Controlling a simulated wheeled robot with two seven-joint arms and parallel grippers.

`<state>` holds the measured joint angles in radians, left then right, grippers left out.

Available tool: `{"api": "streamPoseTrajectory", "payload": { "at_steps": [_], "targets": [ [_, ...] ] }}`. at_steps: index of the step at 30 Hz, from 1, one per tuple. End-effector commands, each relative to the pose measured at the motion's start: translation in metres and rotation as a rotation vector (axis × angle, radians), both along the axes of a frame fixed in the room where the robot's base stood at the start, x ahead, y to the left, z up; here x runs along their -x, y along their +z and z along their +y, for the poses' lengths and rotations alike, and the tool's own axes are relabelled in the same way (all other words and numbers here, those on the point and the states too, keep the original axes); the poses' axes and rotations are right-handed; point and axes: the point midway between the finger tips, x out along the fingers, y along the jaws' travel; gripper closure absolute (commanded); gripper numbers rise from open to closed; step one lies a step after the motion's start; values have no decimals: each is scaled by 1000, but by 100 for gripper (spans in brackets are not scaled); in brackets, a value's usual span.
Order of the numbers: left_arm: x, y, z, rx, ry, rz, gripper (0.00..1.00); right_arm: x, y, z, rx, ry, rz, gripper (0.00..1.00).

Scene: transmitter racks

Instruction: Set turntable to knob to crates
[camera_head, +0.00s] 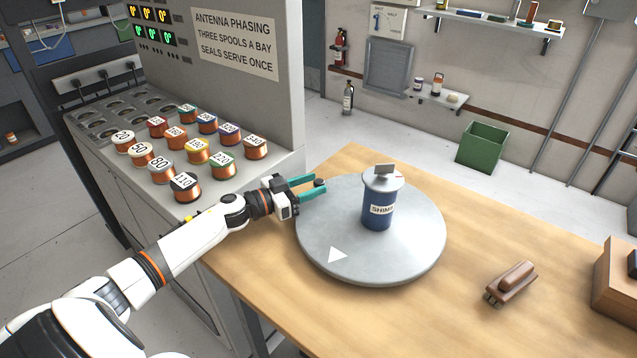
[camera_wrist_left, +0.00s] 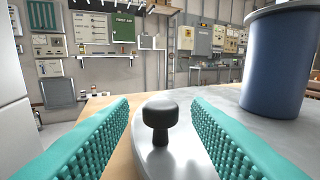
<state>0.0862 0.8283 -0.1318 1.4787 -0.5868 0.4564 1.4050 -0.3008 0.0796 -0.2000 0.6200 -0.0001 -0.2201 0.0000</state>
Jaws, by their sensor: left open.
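A round grey turntable (camera_head: 415,262) lies on the wooden table. A white triangle mark (camera_head: 337,255) is on its near-left part. A dark knob (camera_head: 319,183) stands at its far-left rim. A blue canister (camera_head: 379,212) labelled SHIMS stands upright on the disc, with a grey lid. My left gripper (camera_head: 312,187) has teal fingers and is open at the knob. In the left wrist view the knob (camera_wrist_left: 160,120) stands between the two fingers, with gaps on both sides. The canister (camera_wrist_left: 277,62) is right of the fingers there. My right gripper is not in view.
Numbered copper spools (camera_head: 186,188) stand on the rack's sloping shelf at left. A brown brush-like object (camera_head: 511,283) and a wooden box (camera_head: 616,280) lie on the table's right. A green crate (camera_head: 482,147) is on the floor beyond. The table's near middle is clear.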

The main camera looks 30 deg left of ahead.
Motion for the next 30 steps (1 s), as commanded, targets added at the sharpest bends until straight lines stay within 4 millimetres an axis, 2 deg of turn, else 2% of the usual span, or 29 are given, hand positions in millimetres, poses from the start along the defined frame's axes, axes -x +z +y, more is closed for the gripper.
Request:
{"api": "streamPoseTrajectory", "payload": {
  "at_steps": [6, 16, 24, 30],
  "targets": [
    [-21, 1, -10, 1, 1, -2, 56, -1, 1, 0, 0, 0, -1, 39],
    [-23, 0, -12, -1, 1, 0, 56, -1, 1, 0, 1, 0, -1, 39],
    [-23, 0, -12, 0, 1, 0, 100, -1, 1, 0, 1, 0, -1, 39],
    [-23, 0, -12, 0, 2, 0, 100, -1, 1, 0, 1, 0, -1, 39]
  ]
}}
